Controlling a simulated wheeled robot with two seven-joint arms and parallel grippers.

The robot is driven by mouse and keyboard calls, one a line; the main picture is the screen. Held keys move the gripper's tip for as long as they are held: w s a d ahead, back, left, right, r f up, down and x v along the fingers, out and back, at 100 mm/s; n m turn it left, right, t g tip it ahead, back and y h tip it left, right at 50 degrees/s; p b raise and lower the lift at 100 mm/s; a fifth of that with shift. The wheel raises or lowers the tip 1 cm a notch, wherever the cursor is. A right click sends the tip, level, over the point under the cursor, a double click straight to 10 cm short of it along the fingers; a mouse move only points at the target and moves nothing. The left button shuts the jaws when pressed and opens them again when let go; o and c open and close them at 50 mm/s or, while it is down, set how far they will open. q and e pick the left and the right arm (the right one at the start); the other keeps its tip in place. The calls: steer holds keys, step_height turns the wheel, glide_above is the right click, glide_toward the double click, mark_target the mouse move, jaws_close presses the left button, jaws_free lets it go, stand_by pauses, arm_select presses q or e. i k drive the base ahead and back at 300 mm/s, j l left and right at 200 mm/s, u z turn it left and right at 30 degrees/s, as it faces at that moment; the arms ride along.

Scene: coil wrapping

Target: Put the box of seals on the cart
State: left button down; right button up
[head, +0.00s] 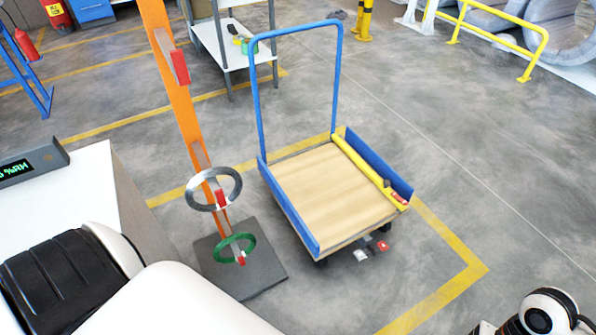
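The cart (330,190) stands on the floor in the middle of the head view. It has a bare wooden deck, blue side rails and a tall blue push handle (297,33) at the far end. A yellow bar (357,160) with a red-marked end lies along the right side of the deck. I cannot make out any box of seals in this view. Parts of my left arm show at the lower left and part of my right arm at the lower right corner. Neither gripper's fingers are in the picture.
Left of the cart, an orange post (186,110) on a dark base plate (262,268) holds a grey ring (192,190) and a green ring (224,243). A white-topped bench (85,165) with a display stands at left. Floor right of the cart is clear.

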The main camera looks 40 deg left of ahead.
mark_target(308, 214)
steer(key=i+u, duration=0.2)
steer(key=u, duration=0.2)
steer(key=i+l+u, duration=0.1)
steer(key=u, duration=0.35)
steer(key=i+l+u, duration=0.2)
steer(key=u, duration=0.2)
steer(key=i+l+u, duration=0.25)
steer(key=u, duration=0.2)
steer(key=i+l+u, duration=0.15)
steer(key=u, duration=0.25)
steer(key=l, duration=0.1)
